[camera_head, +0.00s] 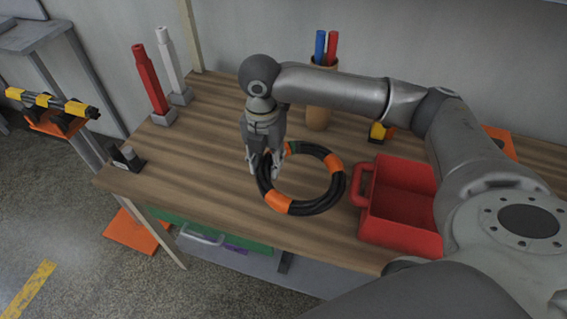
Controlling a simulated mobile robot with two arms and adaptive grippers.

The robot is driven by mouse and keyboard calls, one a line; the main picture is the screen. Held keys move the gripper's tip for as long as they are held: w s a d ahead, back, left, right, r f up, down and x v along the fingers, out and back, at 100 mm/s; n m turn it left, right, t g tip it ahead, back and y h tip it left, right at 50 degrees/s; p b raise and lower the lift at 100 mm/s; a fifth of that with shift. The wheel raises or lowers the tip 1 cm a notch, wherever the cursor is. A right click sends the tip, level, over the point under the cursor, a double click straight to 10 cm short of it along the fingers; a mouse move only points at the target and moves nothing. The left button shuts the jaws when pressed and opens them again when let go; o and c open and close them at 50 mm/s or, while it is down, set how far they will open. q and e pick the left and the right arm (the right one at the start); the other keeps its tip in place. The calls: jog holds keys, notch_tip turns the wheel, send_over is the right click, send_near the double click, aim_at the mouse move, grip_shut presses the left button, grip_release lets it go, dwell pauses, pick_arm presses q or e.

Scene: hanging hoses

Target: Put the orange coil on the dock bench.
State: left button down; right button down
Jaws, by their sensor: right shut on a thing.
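The orange coil (300,208) is a black hose ring with orange bands. It is at the middle of the wooden bench (210,135), lying flat on it or just above it; I cannot tell which. My right gripper (264,166) points down at the coil's upper left side and is shut on its hose. The fingers cover a small part of the ring. My left gripper is not in view. No label shows whether this bench is the dock bench.
A red open box (402,205) stands close right of the coil. A red post (150,80) and a white post (173,62) stand at the back left. A brown cup (318,112) with red and blue sticks is behind.

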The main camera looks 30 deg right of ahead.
send_over(280, 178)
notch_tip(280, 178, down, 6)
jog(key=shift+a+r, duration=0.1)
notch_tip(280, 178, down, 4)
jog(key=shift+w+r+p, duration=0.1)
jog(key=shift+r+p, duration=0.1)
jog(key=shift+p, duration=0.25)
jog(key=c, duration=1)
grip_release()
jog(key=shift+r, duration=0.1)
notch_tip(280, 178, up, 12)
jog(key=shift+f+b, duration=0.1)
jog(key=shift+b, duration=0.3)
